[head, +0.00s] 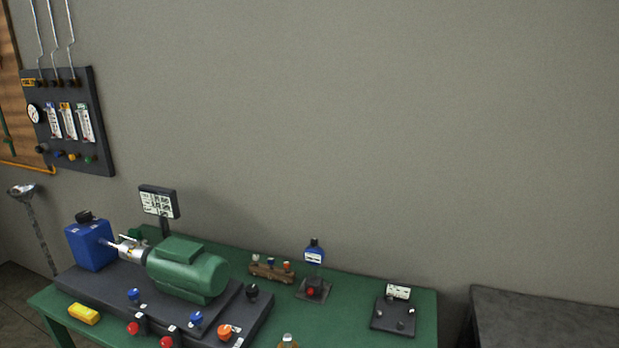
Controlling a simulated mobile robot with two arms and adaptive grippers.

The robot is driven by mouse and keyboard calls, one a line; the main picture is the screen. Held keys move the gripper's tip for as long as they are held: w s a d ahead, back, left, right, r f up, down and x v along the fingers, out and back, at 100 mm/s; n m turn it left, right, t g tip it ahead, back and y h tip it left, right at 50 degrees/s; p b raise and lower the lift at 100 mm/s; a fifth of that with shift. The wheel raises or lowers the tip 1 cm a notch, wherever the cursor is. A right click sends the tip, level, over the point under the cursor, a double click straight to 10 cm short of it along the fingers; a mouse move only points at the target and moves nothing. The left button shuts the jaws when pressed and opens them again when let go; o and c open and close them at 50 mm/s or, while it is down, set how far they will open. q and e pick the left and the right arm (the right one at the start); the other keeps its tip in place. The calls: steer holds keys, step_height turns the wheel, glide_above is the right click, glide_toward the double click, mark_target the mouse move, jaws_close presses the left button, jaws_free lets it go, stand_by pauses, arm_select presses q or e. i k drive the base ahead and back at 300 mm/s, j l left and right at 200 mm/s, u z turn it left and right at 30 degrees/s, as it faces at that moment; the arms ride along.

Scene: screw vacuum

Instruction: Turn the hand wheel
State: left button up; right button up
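A green motor-like pump (188,268) lies on a dark base plate (100,291) on the green table (365,296). A silver coupling (131,249) joins it to a blue box (90,246) with a black cap (85,216). I cannot tell which part, if any, is the hand wheel. Neither of my grippers is in view.
A yellow block (83,314) lies at the table's front left. A brown manifold (271,272), a blue bottle (315,252) and a dark plate (393,316) stand to the right. A gauge panel (66,122) hangs on the wall. A dark box (545,318) stands right of the table.

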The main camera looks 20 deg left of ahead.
mark_target(85, 217)
steer(key=u, duration=1.75)
steer(key=i+j+z, duration=0.45)
steer(key=i+j, duration=0.4)
steer(key=i, duration=0.15)
